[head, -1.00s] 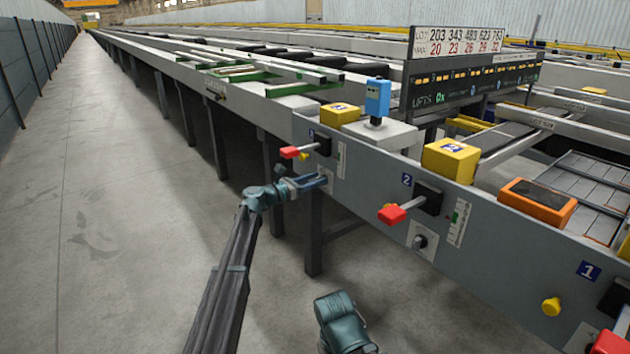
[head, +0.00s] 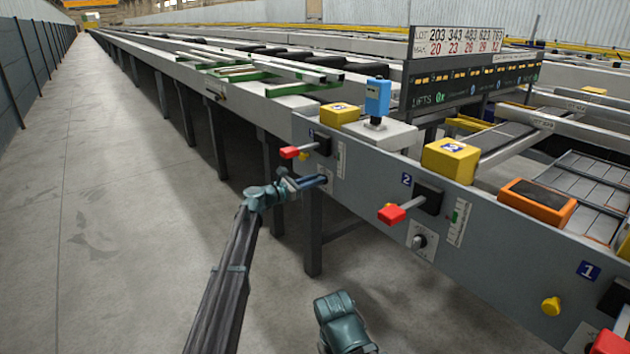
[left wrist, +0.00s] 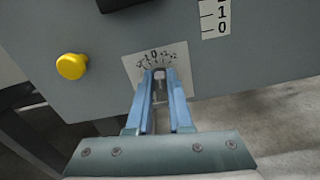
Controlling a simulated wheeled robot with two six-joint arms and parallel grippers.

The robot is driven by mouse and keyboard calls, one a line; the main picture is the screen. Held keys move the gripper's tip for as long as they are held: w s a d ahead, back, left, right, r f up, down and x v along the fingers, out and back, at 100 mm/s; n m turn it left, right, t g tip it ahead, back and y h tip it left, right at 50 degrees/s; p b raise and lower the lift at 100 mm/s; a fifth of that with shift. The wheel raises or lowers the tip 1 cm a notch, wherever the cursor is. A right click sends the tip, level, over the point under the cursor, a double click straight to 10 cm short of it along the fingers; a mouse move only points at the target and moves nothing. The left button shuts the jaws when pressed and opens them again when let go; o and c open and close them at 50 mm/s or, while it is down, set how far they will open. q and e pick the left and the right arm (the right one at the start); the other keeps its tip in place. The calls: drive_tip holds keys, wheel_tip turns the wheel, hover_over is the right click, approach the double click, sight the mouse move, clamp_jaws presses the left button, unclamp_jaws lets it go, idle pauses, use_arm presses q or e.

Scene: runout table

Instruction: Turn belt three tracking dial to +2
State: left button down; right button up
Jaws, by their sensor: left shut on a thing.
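The belt three tracking dial sits on a white scale plate (left wrist: 172,56) low on the grey side panel, below the red-handled lever (head: 291,152). My left gripper (left wrist: 160,78) is shut on the dial's grey knob (left wrist: 158,75), with one blue finger on each side. In the head view my left gripper (head: 321,181) reaches the panel from the left and covers most of the plate. A 0 shows near the top of the scale. The fingers hide part of the knob, and I cannot tell its exact setting.
A yellow button (left wrist: 71,66) stands out left of the dial. The belt two lever (head: 392,214) and dial (head: 420,241) are further right on the panel. A dark support leg (head: 314,235) stands below. Open floor (head: 110,220) lies to the left.

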use_arm(q)
drive_tip(key=m, duration=0.6)
drive_tip(key=shift+s+d+f, duration=0.15)
drive_tip(key=shift+s+d, duration=0.05)
drive_tip(key=shift+s, duration=0.05)
idle(0.3)
drive_tip(key=c, duration=0.8)
unclamp_jaws()
drive_tip(key=v, duration=1.4)
drive_tip(key=shift+d, duration=0.15)
